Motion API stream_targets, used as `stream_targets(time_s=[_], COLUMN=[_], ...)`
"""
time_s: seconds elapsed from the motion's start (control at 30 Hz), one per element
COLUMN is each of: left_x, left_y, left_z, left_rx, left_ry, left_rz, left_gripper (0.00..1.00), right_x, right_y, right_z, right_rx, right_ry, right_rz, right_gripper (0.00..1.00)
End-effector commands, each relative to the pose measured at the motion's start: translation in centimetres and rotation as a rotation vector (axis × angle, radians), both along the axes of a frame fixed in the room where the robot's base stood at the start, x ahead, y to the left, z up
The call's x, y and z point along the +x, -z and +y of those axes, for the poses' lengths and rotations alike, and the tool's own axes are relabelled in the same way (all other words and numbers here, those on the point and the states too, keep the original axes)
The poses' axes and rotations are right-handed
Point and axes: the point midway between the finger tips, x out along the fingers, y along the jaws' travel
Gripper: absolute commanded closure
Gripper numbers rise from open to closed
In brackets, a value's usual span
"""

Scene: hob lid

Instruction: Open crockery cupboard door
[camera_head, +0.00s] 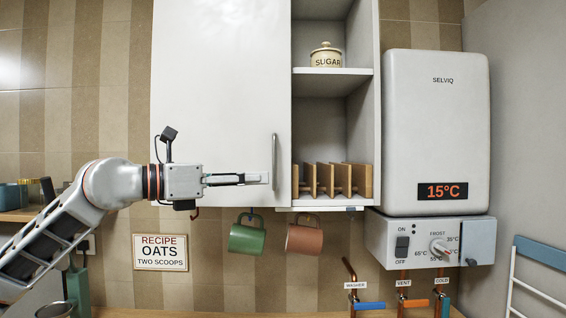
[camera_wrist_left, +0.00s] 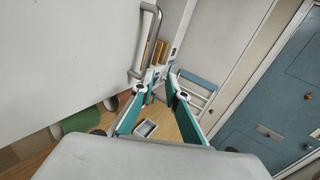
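The white cupboard door (camera_head: 220,75) fills the upper middle of the head view and looks shut. Its grey vertical bar handle (camera_head: 274,160) is near the door's lower right edge. My left gripper (camera_head: 266,178) is in front of the door, its fingertips just left of the handle's lower part in the picture. In the left wrist view, the two teal-padded fingers (camera_wrist_left: 157,88) are spread apart with nothing between them. The handle (camera_wrist_left: 150,40) lies above them there, outside the gap. I cannot tell the exact depth between fingertips and handle. My right gripper is out of view.
Open shelves right of the door hold a sugar jar (camera_head: 326,55) and a wooden rack (camera_head: 332,180). A green mug (camera_head: 247,238) and a brown mug (camera_head: 303,238) hang below. A white water heater (camera_head: 437,120) is at the right.

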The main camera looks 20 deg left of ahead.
Motion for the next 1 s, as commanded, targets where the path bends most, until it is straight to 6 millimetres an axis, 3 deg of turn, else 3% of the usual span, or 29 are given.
stream_targets(time_s=[0.1, 0.23, 0.7, 1.0], left_x=[-0.2, 0.0, 4.8, 5.7], left_y=[-2.3, -3.0, -3.1, -2.9], left_z=[1.8, 2.2, -1.9, -2.6], left_rx=[0.047, 0.062, 0.06, 0.061], left_ry=[-0.061, -0.083, -0.081, -0.082], left_rz=[-0.047, -0.062, -0.06, -0.062], left_gripper=[0.86, 0.86, 0.86, 0.86], right_x=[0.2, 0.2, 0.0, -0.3], right_y=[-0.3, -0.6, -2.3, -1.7], right_z=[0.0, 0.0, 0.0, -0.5], right_rx=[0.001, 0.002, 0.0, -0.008], right_ry=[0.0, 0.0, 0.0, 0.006], right_rz=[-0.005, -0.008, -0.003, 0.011], right_gripper=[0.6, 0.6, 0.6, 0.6])
